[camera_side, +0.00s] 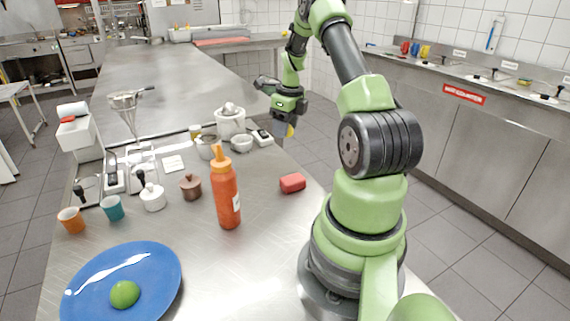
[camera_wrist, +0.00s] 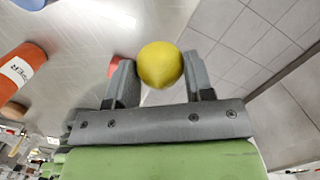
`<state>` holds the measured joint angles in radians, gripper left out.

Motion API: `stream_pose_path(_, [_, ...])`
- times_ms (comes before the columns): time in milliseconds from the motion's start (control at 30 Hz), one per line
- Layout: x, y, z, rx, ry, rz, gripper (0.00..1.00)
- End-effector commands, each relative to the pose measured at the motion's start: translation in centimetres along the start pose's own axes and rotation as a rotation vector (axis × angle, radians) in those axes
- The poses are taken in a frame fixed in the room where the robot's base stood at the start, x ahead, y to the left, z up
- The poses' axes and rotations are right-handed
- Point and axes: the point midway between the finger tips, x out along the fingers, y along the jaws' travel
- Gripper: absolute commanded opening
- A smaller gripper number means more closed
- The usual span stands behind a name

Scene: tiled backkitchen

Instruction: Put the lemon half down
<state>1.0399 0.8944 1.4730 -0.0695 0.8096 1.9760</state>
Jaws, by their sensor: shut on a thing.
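My gripper (camera_wrist: 158,82) is shut on the lemon half (camera_wrist: 160,64), which shows as a rounded yellow shape between the two grey fingers in the wrist view. In the side view, the lemon half (camera_side: 290,130) is a small yellow patch under my gripper (camera_side: 287,122). It is held in the air near the table's right edge, beyond the red block. Its cut face is not visible.
A blue plate (camera_side: 160,262) holds a green rounded piece (camera_side: 125,294). An orange bottle (camera_side: 226,190) stands mid-table, with a red block (camera_side: 292,183) to its right. Cups, pots and a white mortar (camera_side: 230,122) crowd the back left. Clear steel lies around the red block.

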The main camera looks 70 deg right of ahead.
Motion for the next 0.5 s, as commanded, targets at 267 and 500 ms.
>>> stream_pose_path(267, [4.8,0.2,-0.8,0.002,0.004,0.004,0.25])
stream_pose_path(500, [7.8,0.2,-1.1,0.001,0.004,0.004,0.25])
